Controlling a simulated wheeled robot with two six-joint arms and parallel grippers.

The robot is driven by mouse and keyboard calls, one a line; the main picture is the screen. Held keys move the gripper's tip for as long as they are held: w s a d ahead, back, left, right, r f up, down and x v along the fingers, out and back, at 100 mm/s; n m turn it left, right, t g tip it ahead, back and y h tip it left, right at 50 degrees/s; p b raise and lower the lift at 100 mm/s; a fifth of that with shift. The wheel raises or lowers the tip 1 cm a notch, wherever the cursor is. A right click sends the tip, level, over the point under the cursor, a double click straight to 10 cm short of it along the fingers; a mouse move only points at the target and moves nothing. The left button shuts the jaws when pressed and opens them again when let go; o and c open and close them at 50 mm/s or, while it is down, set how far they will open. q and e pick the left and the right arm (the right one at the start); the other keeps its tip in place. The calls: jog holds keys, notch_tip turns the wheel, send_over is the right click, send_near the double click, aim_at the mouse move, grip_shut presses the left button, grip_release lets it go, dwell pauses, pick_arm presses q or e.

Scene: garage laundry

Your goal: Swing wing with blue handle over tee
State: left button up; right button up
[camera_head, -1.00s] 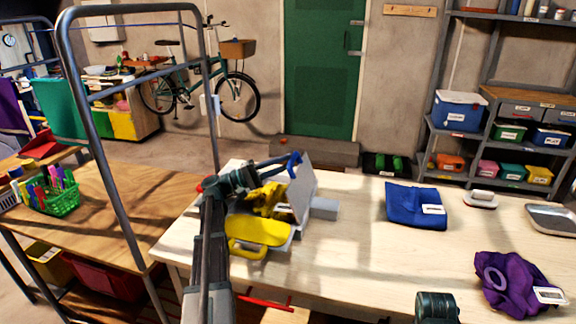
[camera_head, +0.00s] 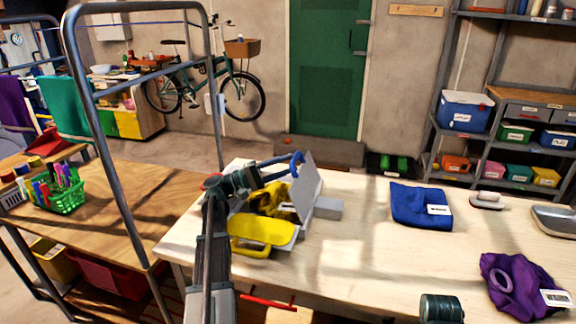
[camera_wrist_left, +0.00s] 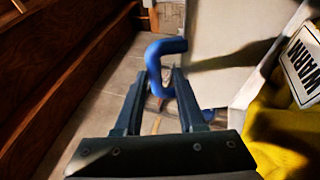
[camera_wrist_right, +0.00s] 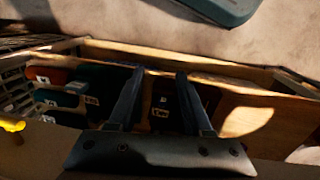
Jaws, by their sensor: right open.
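The pale wing (camera_head: 308,188) stands steeply raised on its board at the left part of the table. Its blue handle (camera_head: 296,163) is at the wing's upper edge. My left gripper (camera_head: 283,162) is at this handle. In the left wrist view, the blue handle (camera_wrist_left: 154,68) passes between the fingertips, which look closed in around it. The yellow tee (camera_head: 270,200) lies beside the wing, partly hidden by my left arm. A flat yellow part (camera_head: 262,231) lies in front, with a loop at its front edge. My right gripper (camera_wrist_right: 160,72) is open and empty.
A blue folded cloth (camera_head: 415,205), a purple cloth (camera_head: 515,283) and a dark green cylinder (camera_head: 441,308) are on the table (camera_head: 370,262). A metal rack frame (camera_head: 112,170) rises left of my arm. The table's middle is clear.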

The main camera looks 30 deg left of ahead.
pick_arm(q)
jog(key=v, duration=0.2)
jog(key=b+v, duration=0.1)
jog(key=shift+s+a+f, duration=0.15)
jog(key=shift+s+f, duration=0.1)
jog(key=shift+f, duration=0.15)
jog(key=s+a, duration=0.8)
jog(key=a, duration=0.1)
jog(key=shift+a+r, duration=0.2)
jog(key=shift+a, duration=0.2)
